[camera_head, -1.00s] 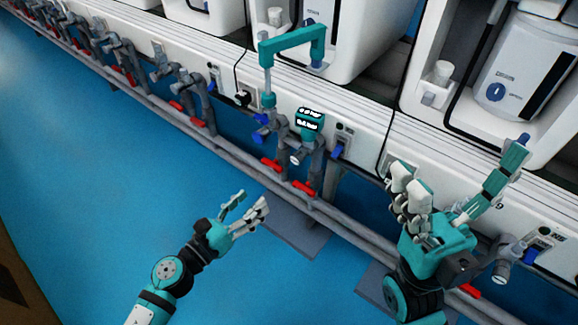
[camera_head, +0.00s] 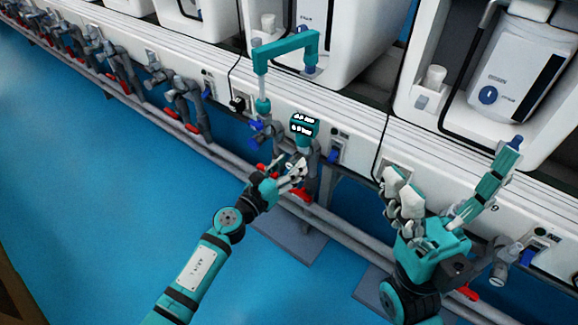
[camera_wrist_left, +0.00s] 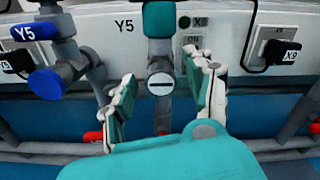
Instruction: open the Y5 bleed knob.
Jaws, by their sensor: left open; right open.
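The Y5 label (camera_wrist_left: 124,26) is on the white panel just left of that body. My left gripper (camera_wrist_left: 163,72) is open, its two fingers on either side of the knob; I cannot tell whether they touch it. In the head view my left gripper (camera_head: 288,168) is at the pipework below the teal gauge (camera_head: 304,124) and largely hides the knob. My right gripper (camera_head: 455,168) is open and empty at the right.
Blue valve handles (camera_wrist_left: 46,83) stand left of the knob. Red handles (camera_head: 301,195) sit on the lower pipes. A teal looped tube (camera_head: 286,46) rises above the gauge. White panels carry sockets and plugs (camera_wrist_left: 272,52). The blue floor (camera_head: 90,220) is clear at the left.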

